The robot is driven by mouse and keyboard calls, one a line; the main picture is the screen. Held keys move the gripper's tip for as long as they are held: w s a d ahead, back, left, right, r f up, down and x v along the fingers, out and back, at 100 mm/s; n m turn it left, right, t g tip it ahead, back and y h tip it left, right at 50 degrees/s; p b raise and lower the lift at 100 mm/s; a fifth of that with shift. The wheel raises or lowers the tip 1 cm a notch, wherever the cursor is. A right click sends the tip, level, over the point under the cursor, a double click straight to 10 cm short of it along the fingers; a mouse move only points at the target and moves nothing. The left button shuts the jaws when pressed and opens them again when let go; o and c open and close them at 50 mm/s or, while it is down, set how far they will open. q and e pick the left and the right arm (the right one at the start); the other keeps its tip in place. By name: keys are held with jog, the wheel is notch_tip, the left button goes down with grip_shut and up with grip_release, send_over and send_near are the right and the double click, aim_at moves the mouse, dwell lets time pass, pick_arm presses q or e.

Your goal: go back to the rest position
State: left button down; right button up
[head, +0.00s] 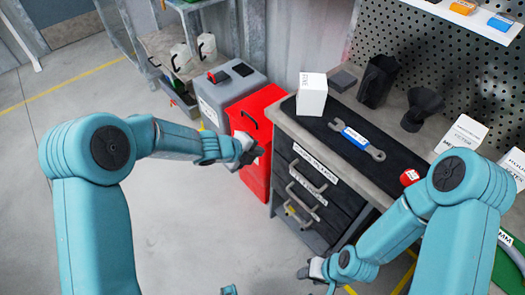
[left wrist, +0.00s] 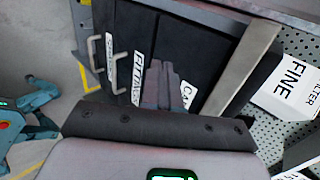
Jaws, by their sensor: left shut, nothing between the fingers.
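My left gripper (head: 247,150) is in front of the red bin and left of the workbench drawers. In the left wrist view its fingers (left wrist: 165,84) are together with nothing between them, and the dark drawer fronts (left wrist: 190,45) show behind them. My right gripper (head: 312,270) is low in the head view, near the foot of the drawer unit. It is small and partly hidden by its own arm, so I cannot tell whether it is open or shut.
The workbench (head: 285,120) carries a white box (head: 312,94), a blue-grey wrench (head: 357,139) and a black funnel (head: 422,108). The red bin (head: 262,110) and a grey cabinet (head: 225,88) stand to its left. Drawer handles (head: 306,177) stick out. Floor at left is clear.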

pick_arm(q)
jog(key=v, duration=0.5)
jog(key=s+a+f+n+g+y+p, duration=0.1)
jog(key=s+f+n+g, duration=0.1)
jog(key=s+f+n, duration=0.3)
jog(key=s+a+f+n+g, duration=0.1)
jog(key=s+f+n, duration=0.5)
jog(key=s+n, duration=0.7)
jog(key=s+a+f+n+g+y+p, duration=0.1)
jog(key=s+f+n+g, duration=0.2)
jog(key=s+f+n, duration=0.3)
jog(key=s+n, duration=0.3)
jog(key=n, duration=0.2)
jog(key=shift+s+a+y+p, duration=0.25)
jog(key=shift+s+y+p, duration=0.05)
jog(key=shift+s, duration=0.05)
